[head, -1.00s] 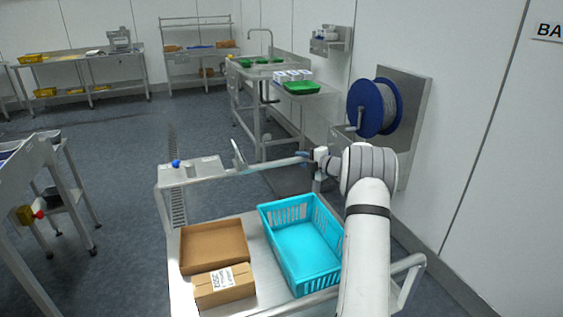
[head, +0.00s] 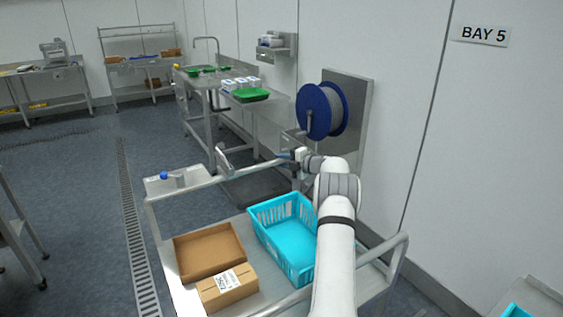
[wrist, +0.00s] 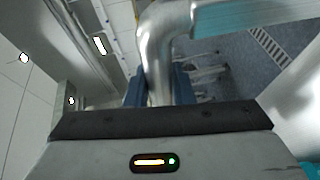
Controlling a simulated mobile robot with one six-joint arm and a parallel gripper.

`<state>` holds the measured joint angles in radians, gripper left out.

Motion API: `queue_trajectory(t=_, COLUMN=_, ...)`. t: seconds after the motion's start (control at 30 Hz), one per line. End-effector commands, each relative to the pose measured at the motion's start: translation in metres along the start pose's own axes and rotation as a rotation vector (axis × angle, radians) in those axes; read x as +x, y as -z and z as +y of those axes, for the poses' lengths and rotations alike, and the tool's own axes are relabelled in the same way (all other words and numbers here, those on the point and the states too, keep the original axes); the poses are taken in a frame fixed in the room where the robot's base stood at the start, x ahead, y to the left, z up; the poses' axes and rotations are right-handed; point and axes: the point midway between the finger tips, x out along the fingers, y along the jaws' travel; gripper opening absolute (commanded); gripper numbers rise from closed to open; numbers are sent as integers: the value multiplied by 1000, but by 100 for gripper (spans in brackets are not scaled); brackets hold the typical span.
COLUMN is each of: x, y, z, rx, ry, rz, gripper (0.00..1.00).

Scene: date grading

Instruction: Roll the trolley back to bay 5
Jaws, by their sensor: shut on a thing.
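The trolley (head: 262,208) is a metal cart with a raised push rail, in front of me in the head view. My gripper (head: 291,155) is shut on the trolley's far rail near its right end. In the wrist view the bent metal tube of the rail (wrist: 160,45) runs between the blue fingers of my gripper (wrist: 160,88). On the trolley are a turquoise basket (head: 290,243), an open cardboard box (head: 208,254) and a closed labelled box (head: 228,287). The BAY 5 sign (head: 482,36) is on the right wall. Any floor marking for the bay is not visible.
A blue hose reel (head: 322,111) on a metal plate sticks out from the right wall. A sink bench (head: 205,85) with green trays stands beyond the trolley. A table edge (head: 14,235) is at the left. A floor drain (head: 135,235) runs through clear floor.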

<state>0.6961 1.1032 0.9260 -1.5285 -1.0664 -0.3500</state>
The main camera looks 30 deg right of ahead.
Motion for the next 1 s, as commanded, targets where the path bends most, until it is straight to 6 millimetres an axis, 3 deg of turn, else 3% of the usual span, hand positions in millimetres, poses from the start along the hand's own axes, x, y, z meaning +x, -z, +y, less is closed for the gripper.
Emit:
queue_trajectory(t=0.1, x=0, y=1, z=-2, rx=1, ry=2, rz=2, gripper=0)
queue_trajectory(t=0.13, x=0, y=1, z=-2, rx=1, ry=2, rz=2, gripper=22)
queue_trajectory(t=0.4, x=0, y=1, z=-1, rx=0, ry=1, rz=1, gripper=43)
queue_trajectory(t=0.67, x=-3, y=0, z=0, rx=0, ry=0, rz=0, gripper=43)
queue_trajectory(t=1.0, x=-55, y=0, z=-1, rx=1, ry=1, rz=-2, gripper=43)
